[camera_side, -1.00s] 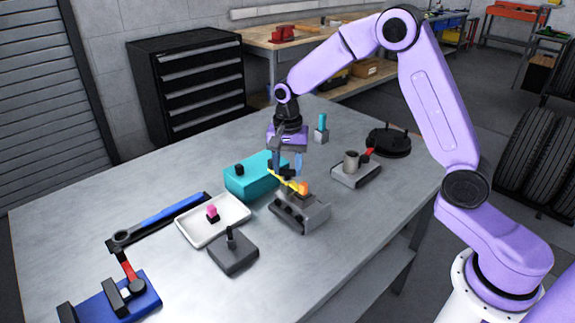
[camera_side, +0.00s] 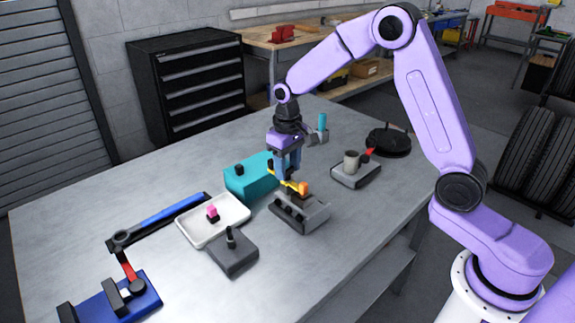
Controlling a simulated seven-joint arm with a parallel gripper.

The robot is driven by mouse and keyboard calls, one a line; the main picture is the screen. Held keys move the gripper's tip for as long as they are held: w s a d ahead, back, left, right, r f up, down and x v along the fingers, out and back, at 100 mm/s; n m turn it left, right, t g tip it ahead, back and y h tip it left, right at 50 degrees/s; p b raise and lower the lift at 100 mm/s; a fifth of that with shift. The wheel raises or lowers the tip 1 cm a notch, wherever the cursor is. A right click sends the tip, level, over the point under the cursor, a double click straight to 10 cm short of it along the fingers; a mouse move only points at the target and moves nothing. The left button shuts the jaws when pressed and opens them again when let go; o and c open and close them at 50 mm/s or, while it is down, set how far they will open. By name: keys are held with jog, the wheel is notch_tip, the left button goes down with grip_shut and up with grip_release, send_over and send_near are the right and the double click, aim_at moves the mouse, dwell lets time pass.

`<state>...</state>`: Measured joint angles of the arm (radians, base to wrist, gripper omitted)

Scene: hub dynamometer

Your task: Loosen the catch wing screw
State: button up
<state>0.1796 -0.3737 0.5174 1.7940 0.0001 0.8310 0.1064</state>
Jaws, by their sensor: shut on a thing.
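My gripper (camera_side: 287,177) points down over a grey block (camera_side: 313,217) near the middle of the table. It is shut on a small yellow bar-shaped part (camera_side: 275,180) above the block, which looks like the catch wing screw. The fingers hide part of it. An orange piece (camera_side: 304,188) shows at its right, just above the block; I cannot tell whether the two are joined.
A teal box (camera_side: 245,182) stands close behind and left of my gripper. A white tray (camera_side: 240,222) with a pink-topped piece and a dark block (camera_side: 234,258) lie to the left. A grey fixture (camera_side: 357,176) with a cup-shaped part stands to the right. The table's front is clear.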

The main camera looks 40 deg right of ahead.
aim_at(288, 170)
jog(key=n, duration=0.4)
jog(key=shift+r+n, duration=0.1)
jog(key=shift+n, duration=0.2)
jog(key=n, duration=0.3)
jog(key=shift+n, duration=0.4)
jog(key=n, duration=0.4)
jog(key=shift+n, duration=2.2)
jog(key=shift+w, duration=0.1)
jog(key=o, duration=1.1)
jog(key=shift+c, duration=0.2)
notch_tip(288, 170, up, 17)
jog(key=shift+r, duration=0.2)
jog(key=shift+s+a, duration=0.1)
jog(key=shift+s, duration=0.1)
